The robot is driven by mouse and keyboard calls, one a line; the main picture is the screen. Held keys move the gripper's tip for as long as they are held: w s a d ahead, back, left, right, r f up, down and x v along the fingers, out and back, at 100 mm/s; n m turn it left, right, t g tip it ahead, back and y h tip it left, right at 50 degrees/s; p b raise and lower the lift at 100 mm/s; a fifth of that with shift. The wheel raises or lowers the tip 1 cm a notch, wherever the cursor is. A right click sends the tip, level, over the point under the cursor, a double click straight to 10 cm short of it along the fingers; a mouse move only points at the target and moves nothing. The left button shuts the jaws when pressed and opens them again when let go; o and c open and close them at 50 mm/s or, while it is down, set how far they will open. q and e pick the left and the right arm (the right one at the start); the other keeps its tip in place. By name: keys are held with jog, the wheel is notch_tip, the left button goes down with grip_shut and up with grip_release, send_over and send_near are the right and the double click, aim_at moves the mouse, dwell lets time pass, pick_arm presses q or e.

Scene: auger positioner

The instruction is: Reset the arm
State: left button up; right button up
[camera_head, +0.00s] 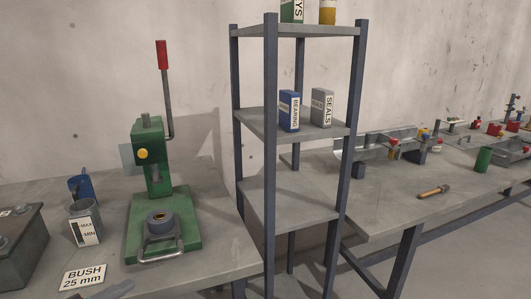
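Neither of my grippers nor my arms shows in the head view. A green press (155,165) with a lever and red handle (162,55) stands on the left bench; the lever points up. On the right bench, a long grey fixture (385,147) carries small red and yellow parts. Which of these is the arm named in the task, I cannot tell.
A shelf rack (290,205) stands between the benches, holding a blue box (289,110) and a grey box (321,107). A grey container (84,222) and a "BUSH 25 mm" label (84,277) are at left. A wooden-handled tool (433,192) lies on the right bench (385,205).

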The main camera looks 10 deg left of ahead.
pick_arm(q)
jog(key=w+d+f+n+g+h+p, duration=0.1)
jog(key=w+d+f+n+p, duration=0.1)
jog(key=w+d+f, duration=0.3)
jog(key=w+d+f+n+g+h+p, duration=0.1)
jog(key=d+f+n+g+h+p, duration=0.15)
jog(key=d, duration=0.45)
jog(key=s+d+f+n+g+y+p, duration=0.1)
jog(key=d+f+n+g+y, duration=0.15)
jog(key=d+f+n, duration=0.5)
jog(key=s+f+n+g+y+p, duration=0.1)
jog(key=s+f+n+g+y, duration=0.2)
jog(key=s+f+n+g, duration=0.5)
jog(key=s+d+f+n, duration=0.1)
jog(key=s+f, duration=0.6)
jog(key=f, duration=0.2)
jog(key=shift+s+n+g+y, duration=0.3)
jog(key=shift+n, duration=0.1)
jog(key=shift+a+f, duration=0.1)
